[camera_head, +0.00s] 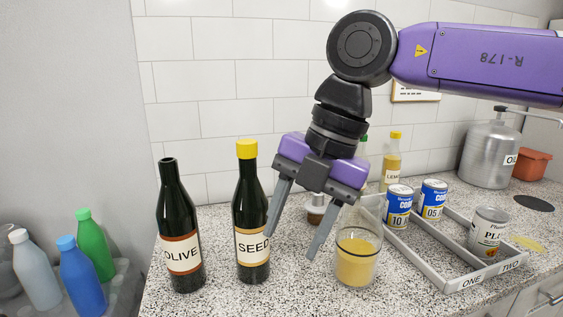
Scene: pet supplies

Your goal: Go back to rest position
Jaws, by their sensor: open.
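My gripper (293,246) is open and empty, pointing down above the speckled counter (215,303). Its fingers hang between the dark bottle labelled SEED (253,246), with a yellow cap, and a glass of yellow contents (355,268). The left finger overlaps the SEED bottle's right edge in the picture; I cannot tell if they touch. The right finger is just left of the glass. My purple arm reaches in from the upper right.
A dark OLIVE bottle (181,252) stands at left. Behind are a LEMON bottle (392,165) and a metal container (489,155). Coloured bottles (82,279) stand lower left.

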